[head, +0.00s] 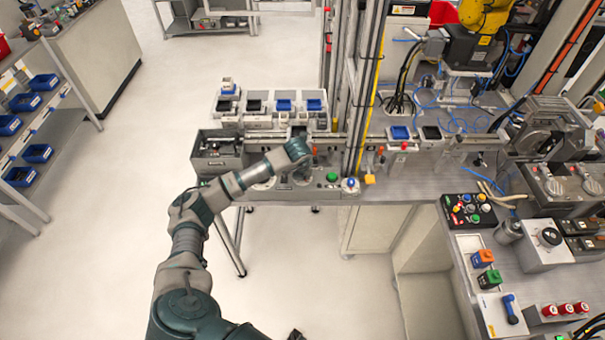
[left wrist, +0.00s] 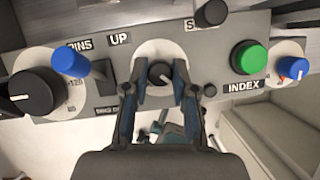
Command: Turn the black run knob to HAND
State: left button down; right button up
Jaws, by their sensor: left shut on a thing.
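A small black knob (left wrist: 160,73) with a pale pointer line sits on a round white plate (left wrist: 158,50) in the left wrist view. The fingers of my left gripper (left wrist: 162,88) stand on either side of the knob and are shut on it. The pointer line looks slanted; its exact setting is hard to tell. Labels on the plate are mostly covered by the fingers, and I cannot read HAND. In the head view my left arm reaches the grey control panel (head: 390,188) from the left, and its wrist hides the knob.
A larger black knob (left wrist: 30,92) and a blue knob (left wrist: 70,62) are left of the fingers. Right of them are a green button (left wrist: 250,57) above an INDEX label and another blue knob (left wrist: 293,68). A black knob (left wrist: 211,13) stands close above the right finger.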

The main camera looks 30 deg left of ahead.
pick_arm(q)
jog(key=shift+w+a+r, duration=0.1)
jog(key=shift+w+r, duration=0.05)
jog(key=shift+r, duration=0.05)
jog(key=c, duration=0.9)
grip_release()
jog(key=shift+c, duration=0.2)
jog(key=shift+f, duration=0.15)
jog(key=v, duration=1.1)
jog(key=shift+r, duration=0.35)
